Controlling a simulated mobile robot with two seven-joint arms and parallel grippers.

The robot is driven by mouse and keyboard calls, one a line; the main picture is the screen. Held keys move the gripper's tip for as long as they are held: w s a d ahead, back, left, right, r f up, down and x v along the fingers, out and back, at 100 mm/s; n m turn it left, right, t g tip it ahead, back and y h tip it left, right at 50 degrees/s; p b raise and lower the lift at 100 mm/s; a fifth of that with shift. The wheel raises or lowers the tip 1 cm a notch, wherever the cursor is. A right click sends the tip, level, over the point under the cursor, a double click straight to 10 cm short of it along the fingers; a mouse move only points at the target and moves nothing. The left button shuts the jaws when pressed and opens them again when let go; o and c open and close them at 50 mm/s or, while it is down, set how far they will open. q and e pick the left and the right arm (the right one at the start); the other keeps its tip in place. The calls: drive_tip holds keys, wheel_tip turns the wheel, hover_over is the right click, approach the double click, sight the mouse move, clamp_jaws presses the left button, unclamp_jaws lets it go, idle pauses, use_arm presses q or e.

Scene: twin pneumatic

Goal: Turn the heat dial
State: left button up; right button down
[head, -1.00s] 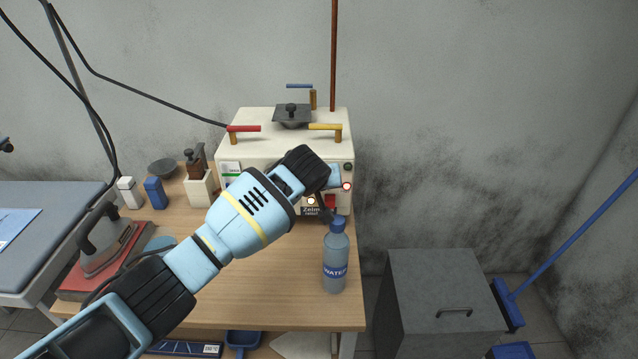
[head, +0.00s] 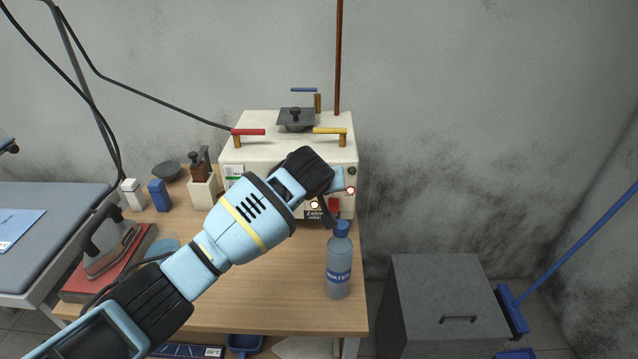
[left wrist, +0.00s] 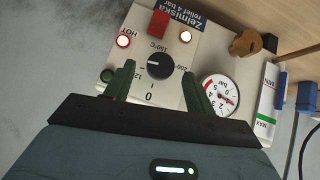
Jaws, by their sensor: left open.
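The heat dial (left wrist: 158,66) is a round black knob with a white pointer line, on the pale front panel of the steam generator (head: 290,155). Numbers, including 150°C and 200, ring the dial. My left gripper (left wrist: 158,69) is open, with one finger on each side of the dial in the left wrist view. Whether the fingers touch it I cannot tell. In the head view my left wrist and hand cover most of the panel and hide the dial. My right gripper is in neither view.
A pressure gauge (left wrist: 219,94), a red switch (left wrist: 158,24) and lit lamps (left wrist: 123,41) surround the dial. A water bottle (head: 339,265) stands on the wooden table (head: 260,300), close in front of the machine. An iron (head: 110,250) rests at the left.

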use_arm(q)
drive_tip(key=v, duration=0.6)
idle(0.4)
